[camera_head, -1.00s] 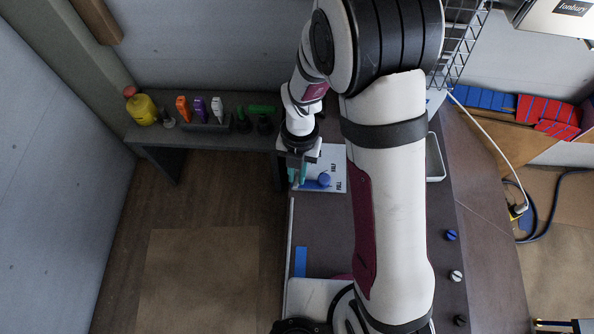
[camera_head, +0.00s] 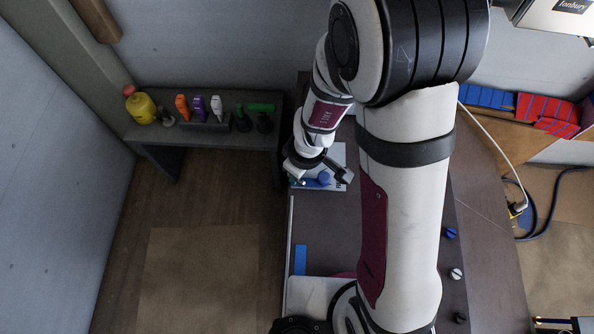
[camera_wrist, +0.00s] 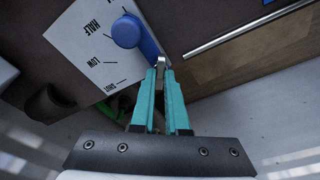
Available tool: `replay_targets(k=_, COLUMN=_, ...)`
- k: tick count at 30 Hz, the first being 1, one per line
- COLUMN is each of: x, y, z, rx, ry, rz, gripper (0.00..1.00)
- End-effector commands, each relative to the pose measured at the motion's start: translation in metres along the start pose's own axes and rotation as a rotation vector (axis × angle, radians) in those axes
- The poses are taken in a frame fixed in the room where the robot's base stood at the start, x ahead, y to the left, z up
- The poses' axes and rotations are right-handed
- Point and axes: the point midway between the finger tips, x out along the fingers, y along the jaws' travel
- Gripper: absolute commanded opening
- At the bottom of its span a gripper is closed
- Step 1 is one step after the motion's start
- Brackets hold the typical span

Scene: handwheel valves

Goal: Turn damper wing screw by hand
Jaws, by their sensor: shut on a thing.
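The damper wing screw (camera_wrist: 126,31) is a blue round hub with a long blue wing. It sits on a white dial plate (camera_wrist: 80,45) marked with words such as HALF and LOW. In the wrist view the wing reaches from the hub to my fingertips. My gripper (camera_wrist: 160,68) has teal fingers, shut on the wing's outer end, with a small silvery piece showing between the tips. In the head view the blue hub (camera_head: 323,178) shows beside my tilted wrist, which hides most of the fingers and part of the plate (camera_head: 337,156).
A side shelf (camera_head: 215,137) at the left holds a yellow container (camera_head: 141,108) and several coloured items. A blue strip (camera_head: 301,260) and several small knobs (camera_head: 450,234) are on the dark worktop. A thin metal rail (camera_wrist: 245,30) runs near the plate.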

Motion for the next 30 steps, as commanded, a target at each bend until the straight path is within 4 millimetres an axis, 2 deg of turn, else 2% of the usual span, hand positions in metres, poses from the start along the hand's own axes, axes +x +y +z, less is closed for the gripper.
replay_targets(k=1, x=0.000, y=0.000, z=0.000, rx=0.060, ry=0.000, rz=0.010, gripper=0.14)
replay_targets(k=6, x=0.000, y=0.000, z=0.000, rx=0.053, ry=0.000, rz=0.008, gripper=0.43)
replay_targets(k=14, x=-0.001, y=0.000, z=-0.001, rx=0.051, ry=0.000, rz=0.007, gripper=0.43)
replay_targets(k=25, x=-0.048, y=0.000, z=-0.009, rx=0.050, ry=0.003, rz=0.007, gripper=0.43)
replay_targets(k=30, x=-0.059, y=0.000, z=-0.009, rx=0.051, ry=-0.001, rz=0.007, gripper=0.43)
